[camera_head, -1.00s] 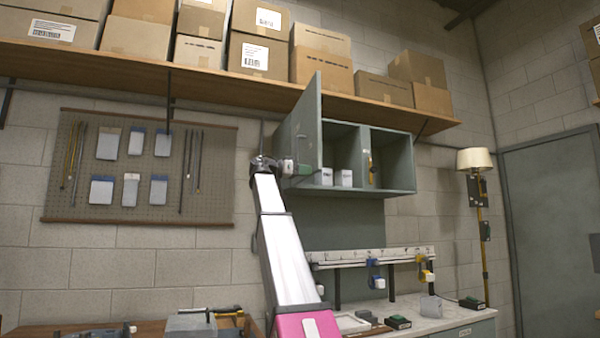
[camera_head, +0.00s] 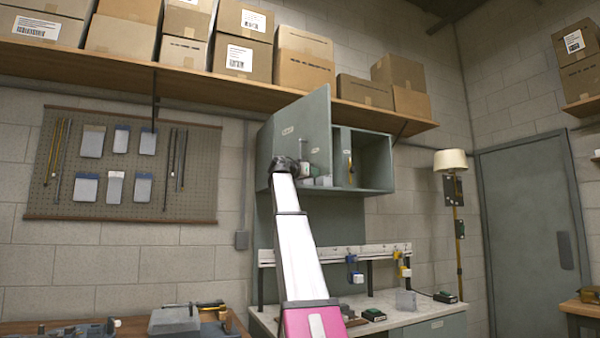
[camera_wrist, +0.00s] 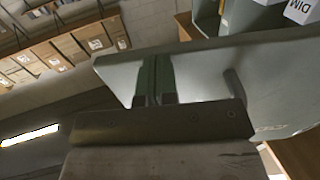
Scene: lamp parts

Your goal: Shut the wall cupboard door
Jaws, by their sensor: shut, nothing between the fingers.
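The grey-green wall cupboard (camera_head: 366,163) hangs below the long shelf. Its door (camera_head: 312,122) is hinged at the left and stands partly open, covering much of the left compartment in the head view. A bar handle (camera_head: 300,148) is on the door's outer face; it also shows in the wrist view (camera_wrist: 235,86). My gripper (camera_head: 301,167) is at the door's lower part. In the wrist view my gripper (camera_wrist: 154,66) is shut and empty, its fingers against or very close to the door panel (camera_wrist: 205,72). Whether they touch it I cannot tell.
Small white boxes (camera_head: 323,181) stand inside the cupboard. Cardboard boxes (camera_head: 304,57) fill the shelf (camera_head: 220,84) above. A pegboard (camera_head: 125,165) hangs at left. A workbench with a tool rail (camera_head: 335,254) is below.

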